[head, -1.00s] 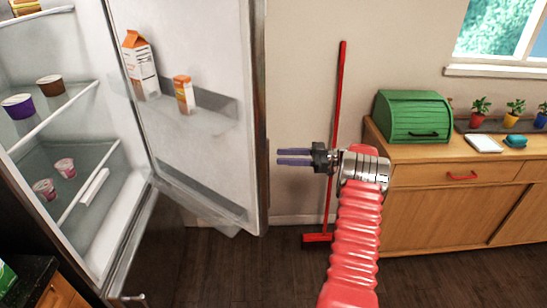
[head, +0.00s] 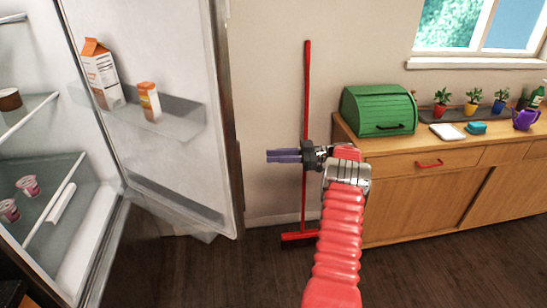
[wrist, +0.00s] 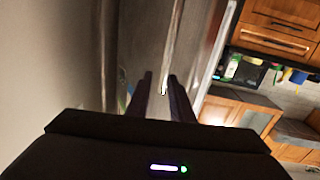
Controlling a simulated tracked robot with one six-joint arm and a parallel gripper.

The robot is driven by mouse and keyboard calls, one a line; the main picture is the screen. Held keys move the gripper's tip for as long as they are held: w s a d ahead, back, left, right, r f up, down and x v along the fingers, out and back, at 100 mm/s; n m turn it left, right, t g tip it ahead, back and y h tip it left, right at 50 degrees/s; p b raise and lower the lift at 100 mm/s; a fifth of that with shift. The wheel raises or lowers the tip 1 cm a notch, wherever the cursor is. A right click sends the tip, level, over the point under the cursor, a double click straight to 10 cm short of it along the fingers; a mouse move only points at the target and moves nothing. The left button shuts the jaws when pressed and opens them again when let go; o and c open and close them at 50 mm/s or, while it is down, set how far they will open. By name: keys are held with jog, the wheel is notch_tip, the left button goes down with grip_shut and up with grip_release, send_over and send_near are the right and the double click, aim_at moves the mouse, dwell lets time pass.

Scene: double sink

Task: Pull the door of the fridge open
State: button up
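The fridge door (head: 165,55) stands wide open at the left of the head view, its inner side with a clear shelf facing me. The fridge interior (head: 75,235) shows at the far left. My gripper (head: 267,156) is to the right of the door's free edge, fingers pointing left, with a gap between fingertips and edge in the picture. In the wrist view, the two dark fingers of my gripper (wrist: 161,78) are apart with nothing held. A grey upright surface, which seems to be the door (wrist: 150,45), lies beyond them. The door's outer side is hidden in the head view.
The door shelf holds a large carton (head: 103,75) and a small one (head: 149,101). A red broom (head: 306,95) leans on the wall behind my gripper. A wooden cabinet (head: 420,205) with a green bread box (head: 379,111) stands at right. Dark floor is clear between.

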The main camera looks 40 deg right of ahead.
jog(key=w+d+f+m+t+h, duration=0.1)
jog(key=w+d+h, duration=0.1)
jog(key=w+d+f+m+t+h, duration=0.1)
jog(key=w+d+t+h, duration=0.1)
jog(key=d+h, duration=0.1)
jog(key=w+d+f+m+t+h, duration=0.1)
jog(key=w+d+h, duration=0.1)
jog(key=d, duration=0.1)
jog(key=shift+w+f+m+h, duration=0.1)
jog(key=shift+w+m+h, duration=0.2)
jog(key=shift+w+m, duration=0.1)
grip_shut()
jog(key=w+d+m+h, duration=0.2)
jog(key=d+m+h, duration=0.3)
jog(key=d+h, duration=0.3)
jog(key=s+a+r+g, duration=0.3)
jog(key=s+a+r, duration=0.3)
jog(key=s+a, duration=0.6)
jog(key=s+a+r+m+g+y, duration=0.1)
jog(key=s+a+r+g, duration=0.2)
jog(key=s+a, duration=0.9)
jog(key=s+a+r+g+y, duration=0.1)
jog(key=s+a+r, duration=0.8)
jog(key=a, duration=2.8)
jog(key=s+g, duration=0.2)
jog(key=s, duration=0.2)
jog(key=shift+m+g, duration=0.3)
jog(key=shift+g, duration=0.1)
jog(key=shift+s, duration=0.1)
